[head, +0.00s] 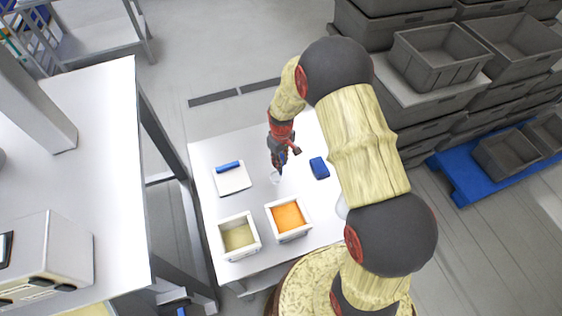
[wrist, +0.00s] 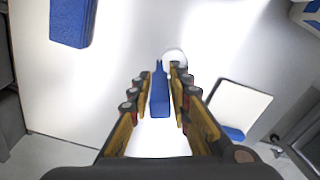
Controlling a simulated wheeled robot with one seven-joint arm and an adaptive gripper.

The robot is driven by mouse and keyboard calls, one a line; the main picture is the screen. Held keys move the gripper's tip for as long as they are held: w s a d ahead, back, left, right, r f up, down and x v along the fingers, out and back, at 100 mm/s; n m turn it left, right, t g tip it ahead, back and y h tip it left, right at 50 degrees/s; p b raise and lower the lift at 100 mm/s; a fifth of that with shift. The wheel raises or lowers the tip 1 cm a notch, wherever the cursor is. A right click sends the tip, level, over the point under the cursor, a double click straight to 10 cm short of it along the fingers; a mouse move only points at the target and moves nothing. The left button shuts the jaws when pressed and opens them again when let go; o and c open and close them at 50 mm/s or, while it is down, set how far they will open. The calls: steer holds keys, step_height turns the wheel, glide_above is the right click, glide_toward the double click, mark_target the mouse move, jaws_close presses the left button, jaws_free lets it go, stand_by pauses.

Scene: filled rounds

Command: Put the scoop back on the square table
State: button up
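The scoop has a blue handle (wrist: 158,92) and what looks like a clear round bowl (wrist: 174,57). In the head view the pale bowl (head: 275,178) shows just below my gripper (head: 280,164), over the white square table (head: 205,158). In the wrist view my gripper (wrist: 160,80) has its fingers close on both sides of the handle and appears shut on it. The handle points back between the fingers. I cannot tell whether the bowl touches the table top.
On the table are a white plate with a blue-handled piece (head: 232,180), a blue block (head: 319,168), an orange-filled box (head: 288,218) and a beige-filled box (head: 238,237). A larger white table (head: 95,150) stands left; grey crates (head: 440,55) stand right. Bare table lies around the bowl.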

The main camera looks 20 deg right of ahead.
steer(key=o, duration=0.3)
steer(key=shift+r, duration=0.1)
step_height(320, 180, up, 12)
steer(key=shift+r+p, duration=0.1)
steer(key=shift+p, duration=0.4)
steer(key=s+r+m+t, duration=0.1)
steer(key=s+r, duration=0.2)
steer(key=r, duration=0.4)
steer(key=s+a+r+t, duration=0.1)
steer(key=s+r, duration=0.2)
steer(key=r, duration=0.3)
steer(key=s+r+m+t, duration=0.1)
steer(key=s+r, duration=0.3)
steer(key=r, duration=0.3)
steer(key=s+r+m+t, duration=0.1)
steer(key=s+r, duration=0.2)
steer(key=s, duration=0.4)
steer(key=s+a+r+m+t, duration=0.1)
steer(key=s+r, duration=0.3)
steer(key=s, duration=0.4)
steer(key=shift+s+r+m+t, duration=0.15)
steer(key=shift+r+m+t, duration=0.15)
